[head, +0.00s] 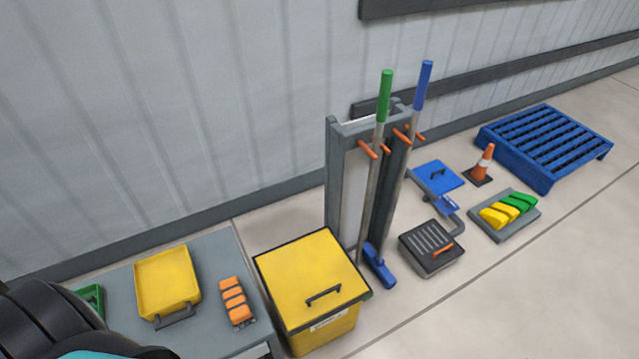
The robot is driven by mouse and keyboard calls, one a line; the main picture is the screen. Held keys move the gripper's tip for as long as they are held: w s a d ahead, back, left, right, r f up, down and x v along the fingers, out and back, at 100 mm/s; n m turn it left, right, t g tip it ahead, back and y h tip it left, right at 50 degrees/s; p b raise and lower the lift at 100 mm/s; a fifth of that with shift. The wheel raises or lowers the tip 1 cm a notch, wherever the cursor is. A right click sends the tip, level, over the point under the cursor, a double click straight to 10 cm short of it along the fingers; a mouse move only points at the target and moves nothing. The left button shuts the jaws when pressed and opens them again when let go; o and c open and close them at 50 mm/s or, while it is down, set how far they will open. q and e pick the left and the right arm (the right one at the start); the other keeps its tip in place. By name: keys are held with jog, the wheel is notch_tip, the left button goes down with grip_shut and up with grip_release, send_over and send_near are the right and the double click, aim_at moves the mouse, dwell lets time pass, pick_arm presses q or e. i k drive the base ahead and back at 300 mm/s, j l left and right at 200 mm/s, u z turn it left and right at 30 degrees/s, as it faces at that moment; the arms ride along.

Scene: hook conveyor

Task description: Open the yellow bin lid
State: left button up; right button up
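The yellow bin (328,333) stands on the floor at the lower middle of the head view. Its yellow lid (303,268) lies flat on top and is closed. A dark handle (323,295) sits on the lid close to its front edge. A pale label is on the bin's front, just under the lid. Neither gripper shows; only a black and teal part of my own body is in the lower left corner, well apart from the bin.
A black grated box (430,247) and a blue pallet (545,145) are right. Floor at lower right is clear.

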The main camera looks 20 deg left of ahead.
aim_at(308, 280)
jog(key=u, duration=0.85)
